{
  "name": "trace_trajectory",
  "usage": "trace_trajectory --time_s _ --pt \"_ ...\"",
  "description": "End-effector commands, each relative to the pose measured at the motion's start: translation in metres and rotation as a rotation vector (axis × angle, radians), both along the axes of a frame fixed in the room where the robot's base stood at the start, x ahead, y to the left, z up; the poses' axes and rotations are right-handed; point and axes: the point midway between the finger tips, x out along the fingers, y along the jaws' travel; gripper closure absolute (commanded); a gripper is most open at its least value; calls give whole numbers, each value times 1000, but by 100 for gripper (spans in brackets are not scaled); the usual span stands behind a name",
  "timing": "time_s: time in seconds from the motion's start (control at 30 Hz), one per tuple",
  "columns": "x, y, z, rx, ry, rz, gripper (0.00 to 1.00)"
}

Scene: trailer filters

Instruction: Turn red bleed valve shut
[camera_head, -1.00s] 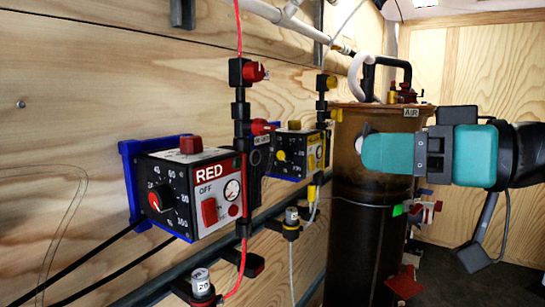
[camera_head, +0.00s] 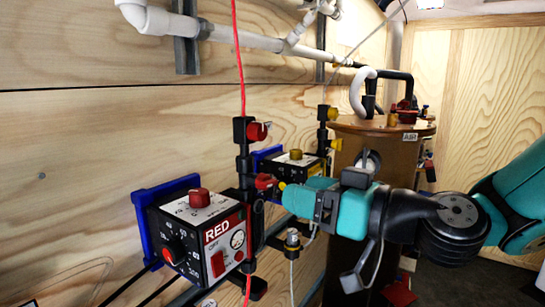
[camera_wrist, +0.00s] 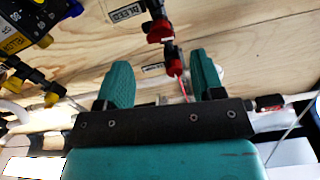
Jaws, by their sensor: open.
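Two red valve handles sit on a black fitting stack on the plywood wall. In the head view the upper red handle (camera_head: 257,131) is clear of my gripper, and the lower red handle (camera_head: 265,181) is just left of my fingertips. In the wrist view, which looks upside down, one red handle (camera_wrist: 160,31) is beside a label (camera_wrist: 127,12) that seems to read BLEED. The other red handle (camera_wrist: 172,60) shows between and beyond my fingers. My gripper (camera_wrist: 162,72) is open and empty. It also shows in the head view (camera_head: 285,194), partly covering the yellow unit.
The RED control box (camera_head: 205,235) is left of the valves. A yellow box (camera_head: 290,163) and yellow fittings (camera_head: 327,113) stand behind. A brown cylinder (camera_head: 385,125) is behind my arm. Red tubing (camera_head: 240,60) runs up the wall.

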Motion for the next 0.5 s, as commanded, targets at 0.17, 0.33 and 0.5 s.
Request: trace_trajectory --time_s 0.17,0.33,0.5 --pt "13 19 5 -3 7 1 38" --pt "28 37 3 -4 5 0 38" --pt "37 49 0 -4 3 -2 38"
